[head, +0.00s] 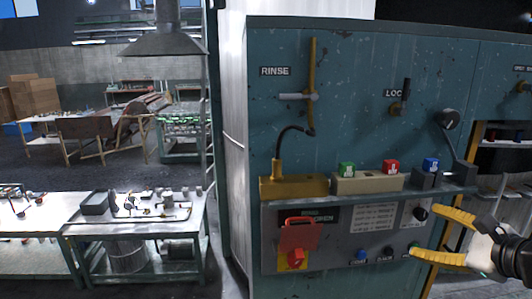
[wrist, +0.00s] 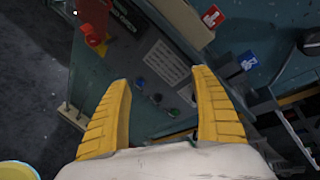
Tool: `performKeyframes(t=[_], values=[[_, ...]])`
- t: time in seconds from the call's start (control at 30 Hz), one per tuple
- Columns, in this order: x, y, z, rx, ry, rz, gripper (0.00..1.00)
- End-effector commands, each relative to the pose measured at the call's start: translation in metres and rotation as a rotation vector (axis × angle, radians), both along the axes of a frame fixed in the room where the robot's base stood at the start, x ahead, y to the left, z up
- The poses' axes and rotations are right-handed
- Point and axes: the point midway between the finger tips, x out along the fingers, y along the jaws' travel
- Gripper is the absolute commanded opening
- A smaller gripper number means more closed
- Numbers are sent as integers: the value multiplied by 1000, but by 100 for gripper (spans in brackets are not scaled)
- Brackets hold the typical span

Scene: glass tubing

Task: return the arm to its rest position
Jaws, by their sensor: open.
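My gripper (head: 432,237) has yellow ribbed fingers and shows at the lower right of the head view. Its fingers point left, in front of the lower control panel of a teal cabinet (head: 355,60). In the wrist view my gripper (wrist: 163,115) is open, with nothing between the fingers. The panel's small buttons (wrist: 154,98) show beyond the gap between them. The fingers look apart from the panel, but the exact distance is hard to tell. Part of my arm is cut off at the right edge of the head view.
The cabinet's ledge (head: 343,198) carries green, red and blue blocks. A red cover (head: 299,235) and a black knob (head: 421,213) stick out of the panel. A RINSE lever (head: 312,75) is above. A metal workbench (head: 135,222) stands at left, with open floor behind it.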

Motion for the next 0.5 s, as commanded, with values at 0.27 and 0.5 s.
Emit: performKeyframes(t=[0.27,0.5], values=[[-41,120,-203,-702,143,498,75],[-91,165,-332,-1326,138,956,75]])
